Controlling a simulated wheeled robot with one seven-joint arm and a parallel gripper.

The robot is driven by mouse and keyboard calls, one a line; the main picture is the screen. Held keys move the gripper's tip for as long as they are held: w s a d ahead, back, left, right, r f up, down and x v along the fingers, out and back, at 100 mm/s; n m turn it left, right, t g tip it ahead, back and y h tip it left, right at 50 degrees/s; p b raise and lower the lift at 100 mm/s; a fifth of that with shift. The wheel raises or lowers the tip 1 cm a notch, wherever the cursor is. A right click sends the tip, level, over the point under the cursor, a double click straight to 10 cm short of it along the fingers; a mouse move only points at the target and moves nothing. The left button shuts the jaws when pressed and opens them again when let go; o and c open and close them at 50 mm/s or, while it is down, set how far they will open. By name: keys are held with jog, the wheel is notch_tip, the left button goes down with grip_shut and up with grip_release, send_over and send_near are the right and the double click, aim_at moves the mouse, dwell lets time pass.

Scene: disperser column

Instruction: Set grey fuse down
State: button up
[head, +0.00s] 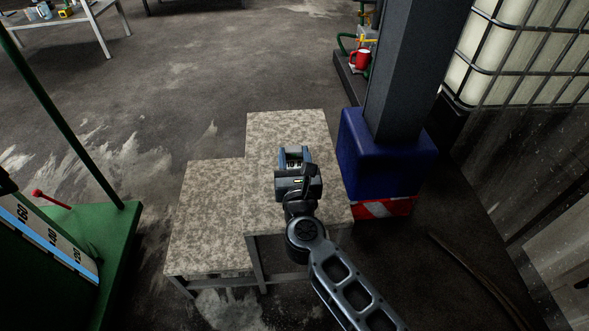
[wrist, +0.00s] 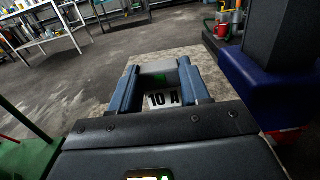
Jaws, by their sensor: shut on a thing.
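The grey fuse (wrist: 158,68) sits between the two blue-grey fingers of my gripper (wrist: 157,88) in the wrist view. It has a grey end, a green mark and a white label reading "10 A". In the head view my gripper (head: 294,157) is over the taller speckled table (head: 265,135), shut on the fuse (head: 293,151). The fuse is partly hidden by the fingers and wrist. I cannot tell whether it touches the tabletop.
A lower speckled table (head: 205,225) adjoins on the left, with its top clear. A blue padded column base (head: 385,160) stands close on the right, above a red-and-white block (head: 385,208). A green machine (head: 105,245) stands at left. Bare tabletop shows around my gripper.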

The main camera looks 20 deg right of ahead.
aim_at(294, 165)
jog(key=shift+f+b, duration=0.65)
jog(key=shift+f, duration=0.8)
jog(key=shift+f, duration=0.1)
jog(key=o, duration=1.3)
jog(key=shift+c, duration=0.2)
jog(key=p+v, duration=0.2)
jog(key=v, duration=1)
